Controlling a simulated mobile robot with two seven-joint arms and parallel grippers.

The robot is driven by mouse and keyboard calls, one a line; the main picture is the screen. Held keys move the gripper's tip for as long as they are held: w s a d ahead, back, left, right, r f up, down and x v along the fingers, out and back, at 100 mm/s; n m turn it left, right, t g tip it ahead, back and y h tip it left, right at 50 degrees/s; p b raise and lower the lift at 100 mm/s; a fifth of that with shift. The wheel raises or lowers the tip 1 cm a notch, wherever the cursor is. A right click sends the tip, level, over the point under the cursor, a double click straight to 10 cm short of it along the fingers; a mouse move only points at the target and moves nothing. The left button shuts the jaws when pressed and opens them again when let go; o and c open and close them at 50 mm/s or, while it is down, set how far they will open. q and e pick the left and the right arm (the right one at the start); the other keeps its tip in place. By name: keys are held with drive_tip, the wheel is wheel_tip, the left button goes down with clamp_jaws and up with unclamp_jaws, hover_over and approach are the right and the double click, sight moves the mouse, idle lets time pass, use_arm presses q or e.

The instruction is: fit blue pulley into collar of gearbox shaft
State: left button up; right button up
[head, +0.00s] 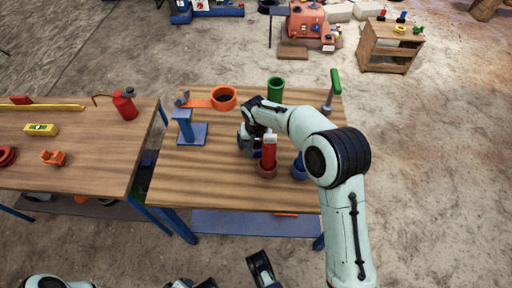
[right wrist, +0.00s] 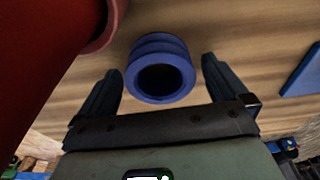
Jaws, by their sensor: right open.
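The blue pulley (right wrist: 160,68), a grooved ring with a dark bore, stands on the wooden table in the right wrist view. My right gripper (right wrist: 165,82) is open, with its dark fingers on either side of the pulley and visible gaps. In the head view the right gripper (head: 247,146) is low over the table, left of a red cylinder (head: 268,150), and mostly hides the pulley. Dark parts that look like my left gripper (head: 260,268) show at the bottom edge; its opening is unclear. I cannot make out the gearbox shaft collar for sure.
The red cylinder stands close beside the right gripper. Another blue part (head: 298,168) is partly behind my arm. A blue stand (head: 190,130), an orange ring (head: 223,97), a green cylinder (head: 275,88) and a green-handled tool (head: 335,88) are around it. The table's front left is clear.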

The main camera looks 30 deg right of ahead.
drive_tip(key=shift+f, duration=0.3)
use_arm(q)
drive_tip(key=shift+w, duration=0.1)
use_arm(e)
drive_tip(key=shift+r, duration=0.1)
drive_tip(key=c, duration=1.4)
use_arm(q)
drive_tip(key=s+d+r+g+p, duration=0.1)
drive_tip(key=s+d+r+p, duration=0.1)
drive_tip(key=s+r, duration=0.1)
drive_tip(key=s+d+r+g+h+p, duration=0.1)
drive_tip(key=s+r+p, duration=0.2)
drive_tip(key=s, duration=0.1)
drive_tip(key=shift+s+d+m, duration=0.3)
drive_tip(key=shift+s+d, duration=0.05)
drive_tip(key=shift+s, duration=0.05)
use_arm(e)
wheel_tip(320, 180, up, 20)
drive_tip(key=shift+r, duration=0.1)
drive_tip(key=shift+c, duration=0.2)
